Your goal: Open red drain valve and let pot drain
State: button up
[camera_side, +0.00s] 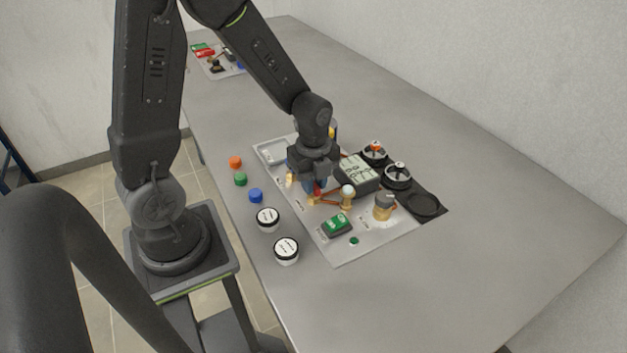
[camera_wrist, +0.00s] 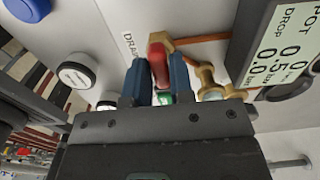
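The red drain valve handle (camera_wrist: 158,64) stands between the two blue fingers of my gripper (camera_wrist: 159,78) in the wrist view, beside a label whose visible part reads "DRA". The handle fills the gap and both fingers appear to touch its sides. In the side view my gripper (camera_side: 315,188) points down at the panel, and a little red of the valve handle (camera_side: 317,196) shows below it. Brass piping (camera_wrist: 205,75) runs beside the valve. The pot and any liquid flow cannot be made out.
The table's right side is clear.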

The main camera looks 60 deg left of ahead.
grip_shut()
jog(key=shift+n, duration=0.4)
jog(key=n, duration=0.7)
jog(key=shift+n, duration=0.3)
jog(key=n, duration=0.9)
jog(key=shift+n, duration=0.4)
jog(key=shift+o, duration=2.1)
grip_release()
